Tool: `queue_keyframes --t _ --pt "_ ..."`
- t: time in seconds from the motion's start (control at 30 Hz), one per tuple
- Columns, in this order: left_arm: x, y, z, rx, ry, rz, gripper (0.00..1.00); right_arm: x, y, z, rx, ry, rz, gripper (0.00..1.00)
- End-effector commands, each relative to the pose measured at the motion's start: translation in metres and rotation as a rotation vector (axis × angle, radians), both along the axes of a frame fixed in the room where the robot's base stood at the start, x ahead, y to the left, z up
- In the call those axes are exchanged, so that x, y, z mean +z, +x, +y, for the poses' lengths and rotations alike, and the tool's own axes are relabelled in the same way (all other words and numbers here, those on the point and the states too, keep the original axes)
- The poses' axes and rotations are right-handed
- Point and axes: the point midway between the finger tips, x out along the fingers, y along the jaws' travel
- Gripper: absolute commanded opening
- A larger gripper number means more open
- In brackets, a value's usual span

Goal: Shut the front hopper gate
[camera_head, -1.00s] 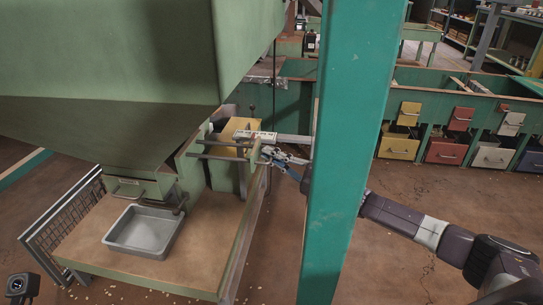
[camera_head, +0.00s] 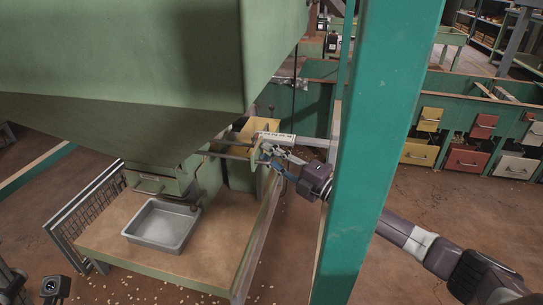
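The large green hopper (camera_head: 110,60) fills the upper left. At its lower end is a green gate with a handle (camera_head: 150,190), above a wooden platform. A metal tray (camera_head: 162,226) sits on the platform below the gate and looks empty. My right gripper (camera_head: 268,152) is at the right side of the hopper frame, beside horizontal metal bars (camera_head: 228,150) and a small labelled plate (camera_head: 276,138). Its fingers overlap the frame parts, so I cannot tell whether they are shut on anything. My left gripper is not in view; only a dark arm part shows at the lower left.
A teal post (camera_head: 375,150) stands in front of my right arm. A wire mesh panel (camera_head: 88,218) borders the platform's left side. Yellow, red and white bins (camera_head: 466,158) line the back right. Scattered nuts lie on the brown floor.

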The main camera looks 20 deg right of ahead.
Motion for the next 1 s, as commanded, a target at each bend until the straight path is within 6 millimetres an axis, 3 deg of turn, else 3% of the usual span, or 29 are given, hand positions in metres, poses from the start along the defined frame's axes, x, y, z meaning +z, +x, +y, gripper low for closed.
queue_keyframes --t 0.37,1.0 --pt "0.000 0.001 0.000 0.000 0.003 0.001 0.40 -0.003 -0.007 -0.004 0.000 0.000 0.002 0.24" --pt "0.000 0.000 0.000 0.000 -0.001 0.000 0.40 -0.018 -0.087 -0.050 0.002 0.000 0.003 0.24"
